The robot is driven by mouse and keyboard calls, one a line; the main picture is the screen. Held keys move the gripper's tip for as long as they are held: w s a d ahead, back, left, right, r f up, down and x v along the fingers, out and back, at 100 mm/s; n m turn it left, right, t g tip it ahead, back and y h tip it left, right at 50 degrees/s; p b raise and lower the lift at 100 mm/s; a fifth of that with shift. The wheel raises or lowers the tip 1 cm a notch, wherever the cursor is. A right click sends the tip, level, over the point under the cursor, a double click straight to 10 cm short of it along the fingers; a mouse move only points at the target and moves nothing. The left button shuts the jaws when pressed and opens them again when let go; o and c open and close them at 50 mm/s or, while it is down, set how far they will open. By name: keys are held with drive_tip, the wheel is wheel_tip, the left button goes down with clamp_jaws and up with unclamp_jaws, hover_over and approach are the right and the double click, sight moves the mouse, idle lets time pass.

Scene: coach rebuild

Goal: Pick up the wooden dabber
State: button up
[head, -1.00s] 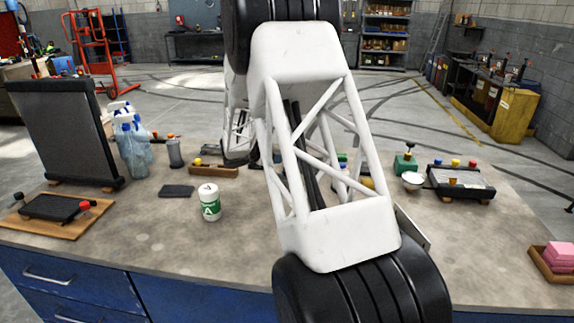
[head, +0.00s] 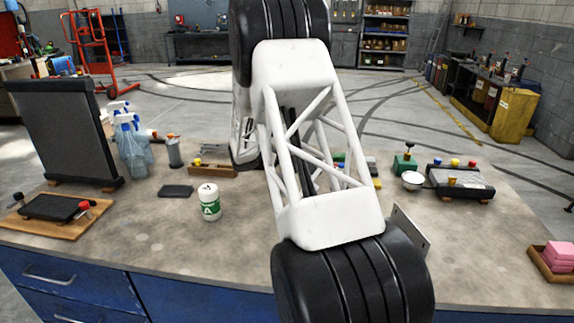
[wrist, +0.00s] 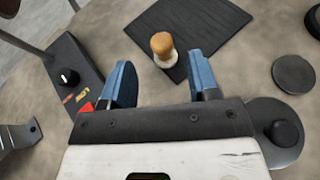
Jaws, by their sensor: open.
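The wooden dabber (wrist: 162,45) has a rounded tan wooden top and a pale lower part. In the wrist view it stands on a dark square mat (wrist: 205,22), near the mat's left side. My gripper (wrist: 161,80) is open, with its two blue fingers apart and nothing between them. The dabber shows just beyond the fingertips, roughly in line with the gap between them. In the head view my arm hides the gripper, and I cannot make out the dabber there.
In the wrist view a black control box (wrist: 72,75) with a knob is left of the fingers. A grey disc (wrist: 293,73) and a round dark knobbed piece (wrist: 275,135) lie right. In the head view, a white-and-green jar (head: 209,203) stands left of my arm.

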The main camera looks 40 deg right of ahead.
drive_tip(key=shift+d+f, duration=0.1)
drive_tip(key=shift+d, duration=0.1)
drive_tip(key=shift+x, duration=2.65)
drive_tip(key=shift+s, duration=0.1)
drive_tip(key=c, duration=1)
drive_tip(key=shift+o, duration=0.2)
drive_tip(key=shift+r, duration=5.1)
